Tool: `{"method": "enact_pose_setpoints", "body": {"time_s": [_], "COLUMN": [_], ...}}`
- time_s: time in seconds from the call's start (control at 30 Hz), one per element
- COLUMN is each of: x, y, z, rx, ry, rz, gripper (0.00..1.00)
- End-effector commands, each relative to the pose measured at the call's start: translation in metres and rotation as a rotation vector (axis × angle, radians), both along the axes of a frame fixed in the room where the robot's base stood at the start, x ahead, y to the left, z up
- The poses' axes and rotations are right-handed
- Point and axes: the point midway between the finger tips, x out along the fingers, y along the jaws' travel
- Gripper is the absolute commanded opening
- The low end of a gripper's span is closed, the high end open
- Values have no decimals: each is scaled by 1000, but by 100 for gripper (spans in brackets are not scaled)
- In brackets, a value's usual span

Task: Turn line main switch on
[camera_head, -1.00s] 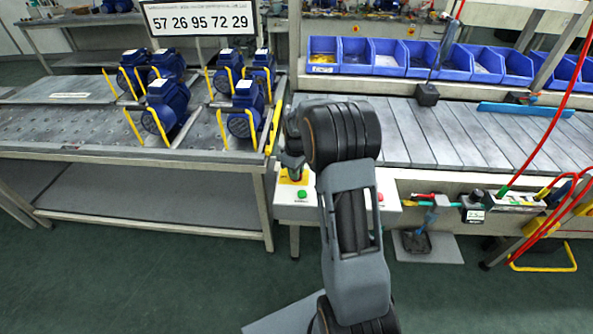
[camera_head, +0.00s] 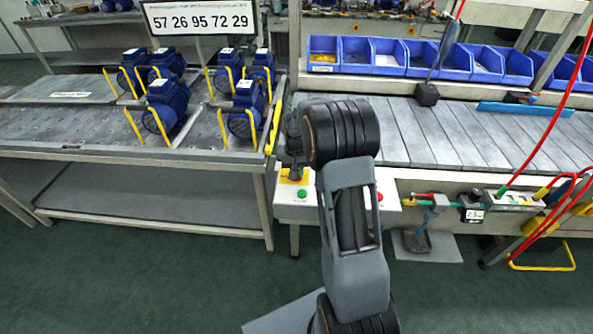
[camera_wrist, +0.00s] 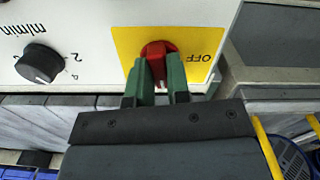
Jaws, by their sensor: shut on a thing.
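The line main switch is a red rotary knob (camera_wrist: 158,50) on a yellow plate (camera_wrist: 205,38) marked OFF, seen in the wrist view. My gripper (camera_wrist: 158,78) has its green fingers shut on the red knob, one on each side. Part of the plate's other lettering is hidden by the fingers. In the head view the yellow plate (camera_head: 287,179) shows at the left end of the white control panel (camera_head: 292,211). My arm hides much of the panel, and the knob is hard to make out there.
A black speed dial (camera_wrist: 40,63) sits beside the plate on the same panel. A green button (camera_head: 302,194) is on the panel front. Blue motors (camera_head: 168,104) stand on the left table, and a slatted conveyor (camera_head: 450,130) runs to the right.

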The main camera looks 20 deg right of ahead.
Motion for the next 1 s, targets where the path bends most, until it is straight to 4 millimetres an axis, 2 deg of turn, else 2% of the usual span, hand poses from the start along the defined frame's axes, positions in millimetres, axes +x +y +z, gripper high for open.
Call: {"method": "enact_pose_setpoints", "body": {"time_s": [0.4, 0.97, 1.0], "x": [-1, -1, -1], "y": [0, 0, 0], "z": [0, 0, 0], "rx": [0, 1, 1], "ry": [3, 3, 3], "rz": [-175, -204, -204], "gripper": [0, 0, 18]}}
